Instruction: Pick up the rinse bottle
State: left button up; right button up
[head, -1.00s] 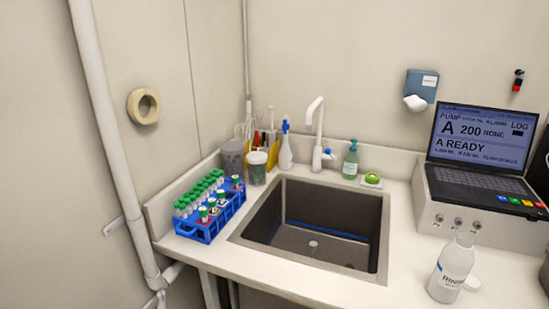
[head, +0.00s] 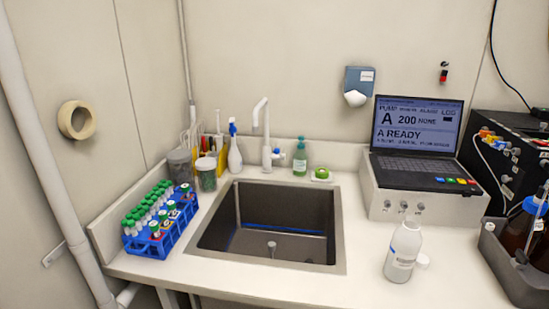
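A white bottle with a printed label (head: 403,252) stands upright and open on the counter, right of the sink; its label is too small to read now. A small white cap (head: 422,261) lies beside it. A white spray bottle with a blue head (head: 234,150) stands upright behind the sink, left of the tap. I cannot tell for certain which of the two is the rinse bottle. Neither of my grippers is in view.
The sink (head: 340,225) fills the counter's middle, with a tap (head: 265,135) behind it. A blue tube rack (head: 163,243) stands left. A laptop (head: 420,140) sits on a grey box (head: 385,203). A grey tray with brown bottles (head: 497,262) stands far right.

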aim_at(406, 242)
jog(key=j+z, duration=0.15)
jog(key=z, duration=0.3)
jog(key=j+z, duration=0.15)
jog(key=z, duration=0.3)
